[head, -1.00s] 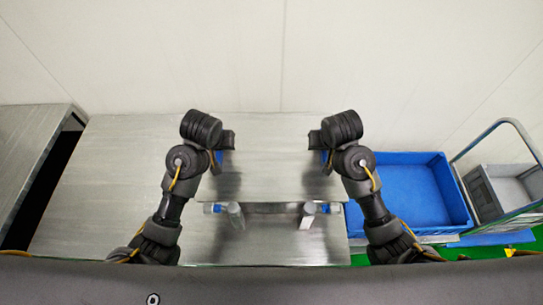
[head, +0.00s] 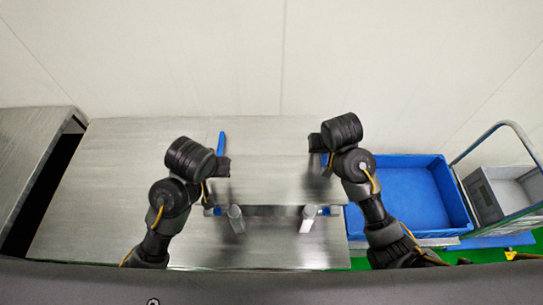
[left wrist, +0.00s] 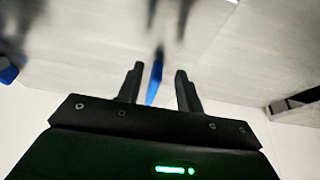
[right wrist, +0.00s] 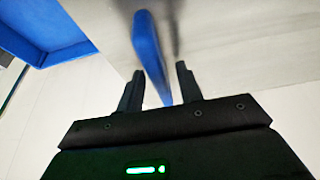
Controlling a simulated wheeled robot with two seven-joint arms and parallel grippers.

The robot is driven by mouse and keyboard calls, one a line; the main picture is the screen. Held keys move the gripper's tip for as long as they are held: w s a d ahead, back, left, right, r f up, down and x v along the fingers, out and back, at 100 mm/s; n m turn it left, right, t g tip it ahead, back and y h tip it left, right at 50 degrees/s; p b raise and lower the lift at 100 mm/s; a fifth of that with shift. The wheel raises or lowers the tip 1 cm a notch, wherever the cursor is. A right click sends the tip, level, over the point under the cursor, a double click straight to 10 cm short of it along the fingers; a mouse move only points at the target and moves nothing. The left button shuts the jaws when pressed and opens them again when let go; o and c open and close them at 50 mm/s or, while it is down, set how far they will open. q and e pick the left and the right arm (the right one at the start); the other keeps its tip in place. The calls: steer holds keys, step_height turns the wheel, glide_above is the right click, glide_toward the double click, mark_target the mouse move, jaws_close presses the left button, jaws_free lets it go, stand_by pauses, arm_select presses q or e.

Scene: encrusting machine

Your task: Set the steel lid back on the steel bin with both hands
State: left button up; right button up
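The steel lid (head: 270,178) lies roughly level in the middle of the head view, with a blue handle on each side. Most of the steel bin is hidden beneath it; I cannot tell how closely they meet. My left gripper (head: 224,167) is open and clear of the left handle (head: 221,143). In the left wrist view that handle (left wrist: 155,82) shows ahead between the spread fingers. My right gripper (head: 318,143) is at the right handle (head: 325,159). In the right wrist view its open fingers stand either side of that handle (right wrist: 150,55), with gaps visible.
Bare steel surface (head: 110,180) extends left. A blue crate (head: 405,195) and a cart with a grey crate (head: 497,190) stand right. A pale wall closes the back.

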arm_select(q)
steer(key=shift+s, duration=2.05)
arm_select(e)
steer(key=v, duration=0.3)
steer(key=shift+w, duration=0.15)
glide_above(326, 195)
steer(key=shift+d, duration=0.1)
